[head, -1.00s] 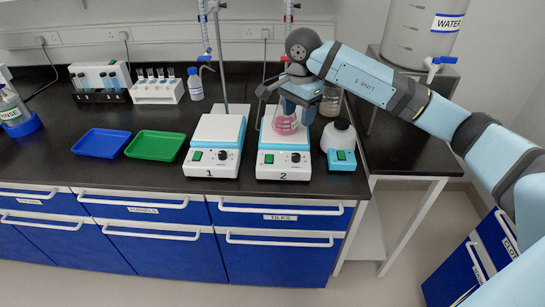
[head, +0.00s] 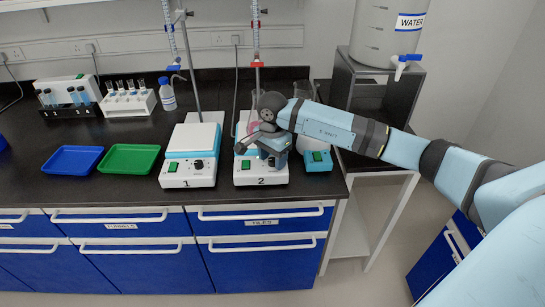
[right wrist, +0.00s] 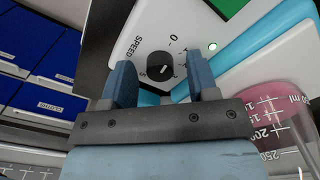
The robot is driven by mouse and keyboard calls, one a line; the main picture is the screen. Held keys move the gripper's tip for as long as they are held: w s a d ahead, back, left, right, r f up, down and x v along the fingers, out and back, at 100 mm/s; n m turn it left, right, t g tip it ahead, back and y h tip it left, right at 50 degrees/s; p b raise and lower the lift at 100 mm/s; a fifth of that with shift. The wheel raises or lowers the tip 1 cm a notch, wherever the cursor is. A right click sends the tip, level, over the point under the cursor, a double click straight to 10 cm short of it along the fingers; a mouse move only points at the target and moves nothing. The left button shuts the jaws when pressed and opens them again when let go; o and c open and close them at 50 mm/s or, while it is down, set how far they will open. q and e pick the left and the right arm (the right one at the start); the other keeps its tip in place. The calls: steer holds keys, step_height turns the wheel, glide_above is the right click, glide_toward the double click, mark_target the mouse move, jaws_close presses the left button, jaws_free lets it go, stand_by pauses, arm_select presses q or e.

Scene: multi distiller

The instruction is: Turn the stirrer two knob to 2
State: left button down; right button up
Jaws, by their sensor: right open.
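Stirrer two (head: 246,181) is the white and light-blue hot plate labelled 2, to the right of stirrer one. A flask of pink liquid (right wrist: 272,98) stands on it, mostly hidden behind my arm in the head view. Its black speed knob (right wrist: 160,66) shows in the right wrist view, on the white front panel beside a 0 mark; the small pointer is hard to read. My right gripper (right wrist: 162,80) is open, with one blue finger on each side of the knob in that view. Contact cannot be told. In the head view the right gripper (head: 272,158) hides the knob. My left gripper is out of view.
Stirrer one (head: 188,178) stands close to the left. A small white and teal device (head: 318,162) sits close to the right. Clamp stands rise behind both stirrers. Green (head: 130,172) and blue trays lie farther left. The counter's front strip is clear.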

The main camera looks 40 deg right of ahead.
steer(key=c, duration=0.9)
steer(key=shift+c, duration=0.2)
